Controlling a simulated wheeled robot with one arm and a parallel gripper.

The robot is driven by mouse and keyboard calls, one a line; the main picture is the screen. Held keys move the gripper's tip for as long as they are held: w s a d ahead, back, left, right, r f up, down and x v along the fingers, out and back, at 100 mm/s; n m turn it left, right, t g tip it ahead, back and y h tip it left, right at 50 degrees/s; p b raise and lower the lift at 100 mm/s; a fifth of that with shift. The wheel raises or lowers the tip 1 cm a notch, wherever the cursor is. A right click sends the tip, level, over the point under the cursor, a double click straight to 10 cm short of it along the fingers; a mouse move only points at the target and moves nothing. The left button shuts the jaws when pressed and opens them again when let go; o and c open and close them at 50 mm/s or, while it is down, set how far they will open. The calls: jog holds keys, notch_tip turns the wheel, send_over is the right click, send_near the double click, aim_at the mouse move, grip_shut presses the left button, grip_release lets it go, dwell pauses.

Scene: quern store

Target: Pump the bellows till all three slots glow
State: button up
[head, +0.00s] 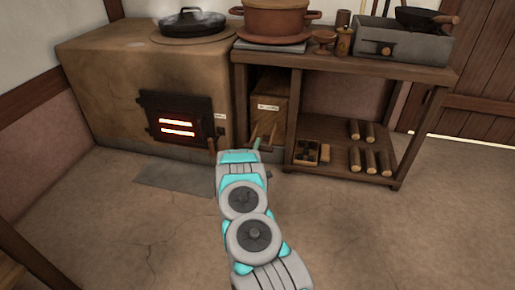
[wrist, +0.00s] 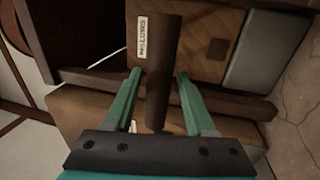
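The clay stove (head: 110,90) stands at the back left with a dark firebox door (head: 205,104). Two slots (head: 177,127) in it glow bright orange; I cannot make out a third lit one. The bellows (head: 268,107) is a labelled wooden box under the bench, right of the stove; its label and ribbed brown body (wrist: 205,25) show in the wrist view. A dark brown handle (wrist: 163,75) stands between the green fingers of my gripper (wrist: 158,74). Gaps show beside the handle, so the gripper looks open around it. In the head view my gripper (head: 238,147) is before the bellows.
The wooden bench (head: 340,67) holds a large pot (head: 275,18) and a grey trough (head: 400,44). Its low shelf (head: 335,178) carries several short logs and a small divided box (head: 306,152). A lidded pan (head: 192,22) sits on the stove. The floor in front is clear.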

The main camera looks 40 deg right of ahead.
jog(key=shift+o, duration=0.4)
jog(key=v, duration=0.7)
jog(key=shift+s+a, duration=0.25)
jog(key=shift+a, duration=0.05)
jog(key=shift+f, duration=0.1)
